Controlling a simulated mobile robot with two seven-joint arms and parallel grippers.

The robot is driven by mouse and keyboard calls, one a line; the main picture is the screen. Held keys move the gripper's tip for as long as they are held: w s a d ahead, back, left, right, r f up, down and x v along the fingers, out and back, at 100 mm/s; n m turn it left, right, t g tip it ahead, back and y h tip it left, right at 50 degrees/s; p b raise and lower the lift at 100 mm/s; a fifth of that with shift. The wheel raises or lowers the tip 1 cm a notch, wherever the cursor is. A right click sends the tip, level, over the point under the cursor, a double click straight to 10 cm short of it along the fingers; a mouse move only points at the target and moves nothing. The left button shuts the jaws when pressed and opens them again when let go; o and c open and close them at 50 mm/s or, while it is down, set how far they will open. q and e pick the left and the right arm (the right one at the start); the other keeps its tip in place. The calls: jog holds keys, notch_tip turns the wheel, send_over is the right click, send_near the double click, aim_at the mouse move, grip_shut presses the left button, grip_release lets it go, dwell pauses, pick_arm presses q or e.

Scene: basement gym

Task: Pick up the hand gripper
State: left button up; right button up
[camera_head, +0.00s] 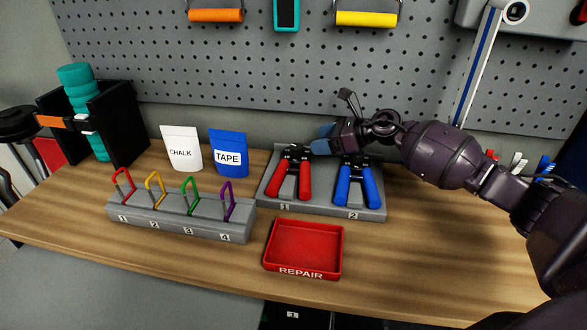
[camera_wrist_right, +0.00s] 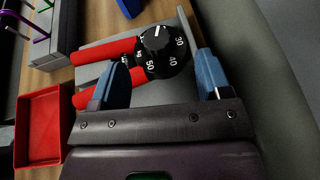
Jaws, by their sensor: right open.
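A red-handled hand gripper (camera_head: 305,182) lies in slot 1 of a grey stand (camera_head: 315,207), and a blue-handled one (camera_head: 368,188) lies in slot 2. My right gripper (camera_head: 321,140) reaches in from the right, its blue fingertips close to the black head of the red hand gripper. In the right wrist view my right gripper (camera_wrist_right: 163,68) is open. The red hand gripper's black numbered dial (camera_wrist_right: 164,48) shows between the two fingers, with its red handles (camera_wrist_right: 103,50) pointing left. I cannot tell whether the fingers touch it. My left gripper is not in view.
A red REPAIR tray (camera_head: 304,248) stands empty in front of the stand. A grey rack (camera_head: 180,222) with several coloured carabiners stands left, with CHALK (camera_head: 182,150) and TAPE (camera_head: 229,155) pouches behind. A pegboard (camera_head: 250,70) rises at the back.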

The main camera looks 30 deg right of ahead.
aim_at(300, 147)
jog(key=shift+s+f+x, duration=0.15)
jog(key=shift+x, duration=1.35)
jog(key=shift+s+f+x, duration=0.15)
jog(key=shift+x, duration=1.3)
jog(key=shift+a, duration=0.1)
jog(key=c, duration=1.1)
